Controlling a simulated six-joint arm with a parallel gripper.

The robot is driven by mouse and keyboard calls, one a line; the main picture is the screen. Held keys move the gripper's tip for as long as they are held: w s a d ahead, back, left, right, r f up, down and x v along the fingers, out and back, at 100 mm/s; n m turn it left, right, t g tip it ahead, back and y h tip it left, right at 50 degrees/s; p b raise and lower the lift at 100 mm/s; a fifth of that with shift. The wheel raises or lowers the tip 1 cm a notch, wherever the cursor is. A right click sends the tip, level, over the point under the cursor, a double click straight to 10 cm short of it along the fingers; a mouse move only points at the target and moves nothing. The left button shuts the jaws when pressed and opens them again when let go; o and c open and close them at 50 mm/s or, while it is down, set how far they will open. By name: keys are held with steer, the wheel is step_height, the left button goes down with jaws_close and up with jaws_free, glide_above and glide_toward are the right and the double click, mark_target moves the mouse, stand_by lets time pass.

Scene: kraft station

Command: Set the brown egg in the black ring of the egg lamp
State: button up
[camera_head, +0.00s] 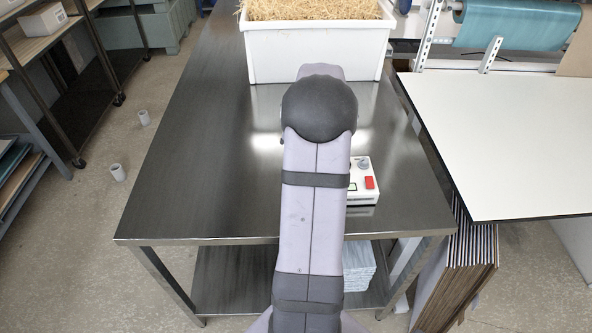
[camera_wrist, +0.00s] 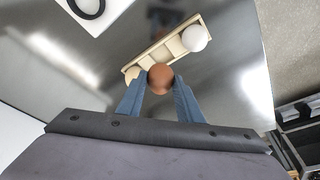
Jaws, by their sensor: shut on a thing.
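In the wrist view the brown egg (camera_wrist: 160,76) sits between the two blue fingertips of my gripper (camera_wrist: 160,88), which is shut on it. The egg lamp (camera_wrist: 113,8) is a white box at the top left edge of that view, partly cut off, with the black ring (camera_wrist: 88,6) on its top. The egg is apart from the ring. In the head view the lamp (camera_head: 362,188) shows beside my arm, with a red button and a grey knob. My arm hides the rest of it, and my gripper and the egg are hidden there.
A pale wooden holder (camera_wrist: 152,53) with compartments lies beyond the egg in the wrist view, with a white egg (camera_wrist: 195,38) at its right end. A white bin of straw (camera_head: 315,55) stands at the back of the steel table (camera_head: 200,150). The table's left side is clear.

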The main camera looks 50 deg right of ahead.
step_height(320, 180, up, 4)
steer(key=shift+r+b, duration=0.15)
steer(key=shift+b, duration=0.3)
steer(key=shift+s+d+r+p, duration=0.25)
steer(key=shift+r+p, duration=0.1)
steer(key=s+d+r+p, duration=0.1)
steer(key=s+d+p, duration=0.7)
steer(key=d, duration=0.3)
steer(key=shift+s, duration=0.3)
steer(key=shift+a, duration=0.1)
steer(key=shift+f+b, duration=1.8)
steer(key=shift+f, duration=0.9)
steer(key=shift+f+b, duration=0.7)
steer(key=shift+b, duration=0.1)
